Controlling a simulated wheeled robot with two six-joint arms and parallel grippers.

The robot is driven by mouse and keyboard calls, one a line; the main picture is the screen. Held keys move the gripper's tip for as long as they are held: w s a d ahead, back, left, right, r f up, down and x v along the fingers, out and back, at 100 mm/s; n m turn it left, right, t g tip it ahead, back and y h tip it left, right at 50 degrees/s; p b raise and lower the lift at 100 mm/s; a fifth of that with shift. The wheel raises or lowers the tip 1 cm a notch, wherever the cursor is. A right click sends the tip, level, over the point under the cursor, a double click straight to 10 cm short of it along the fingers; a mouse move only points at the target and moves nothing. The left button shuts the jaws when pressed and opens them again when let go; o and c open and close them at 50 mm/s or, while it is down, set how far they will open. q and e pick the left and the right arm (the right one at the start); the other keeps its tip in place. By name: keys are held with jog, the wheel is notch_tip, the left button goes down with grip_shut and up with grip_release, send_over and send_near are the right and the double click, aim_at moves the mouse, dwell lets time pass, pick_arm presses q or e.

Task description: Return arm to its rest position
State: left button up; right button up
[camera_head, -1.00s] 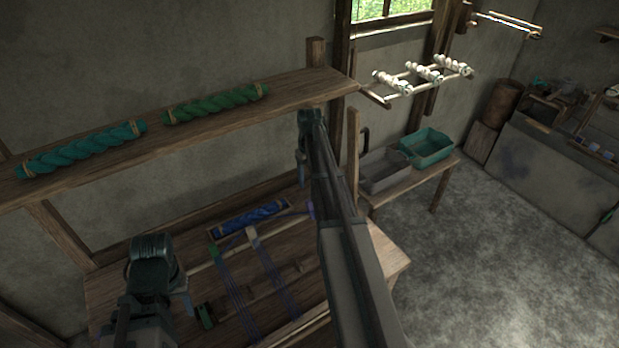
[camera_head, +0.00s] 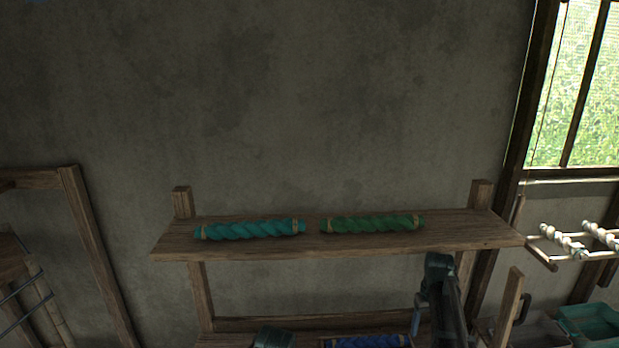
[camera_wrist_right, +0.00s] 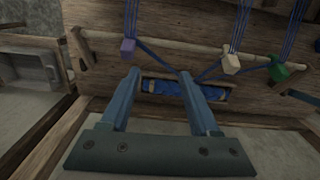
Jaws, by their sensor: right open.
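My right arm (camera_head: 440,290) rises from the bottom edge of the head view, in front of the right end of the shelf. In the right wrist view my right gripper (camera_wrist_right: 160,76) is open, with its two blue fingers apart. A blue skein (camera_wrist_right: 185,90) shows beyond and between the fingers; the gap to it cannot be judged. The same blue skein (camera_head: 366,341) is cut by the bottom edge of the head view. Only the dark top of my left arm (camera_head: 273,338) shows there; its gripper is out of frame.
A wooden shelf (camera_head: 340,246) holds a teal skein (camera_head: 250,230) and a green skein (camera_head: 372,224). A teal bin (camera_head: 592,322) is at the lower right, below a rack of pale bobbins (camera_head: 565,241). The wrist view shows purple (camera_wrist_right: 128,47), cream (camera_wrist_right: 231,63) and green (camera_wrist_right: 284,72) blocks with blue threads.

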jog(key=s+a+f+n+b, duration=0.1)
jog(key=s+a+f+b, duration=0.1)
jog(key=s+a, duration=0.4)
jog(key=s+a+f+n+b, duration=0.1)
jog(key=s+a, duration=0.6)
jog(key=a, duration=0.7)
jog(key=s+a+f+n+h+b, duration=0.1)
jog(key=s+a+f+b, duration=0.2)
jog(key=s+a, duration=0.4)
jog(key=a, duration=0.4)
jog(key=shift+s+f, duration=0.25)
jog(key=shift+f, duration=0.15)
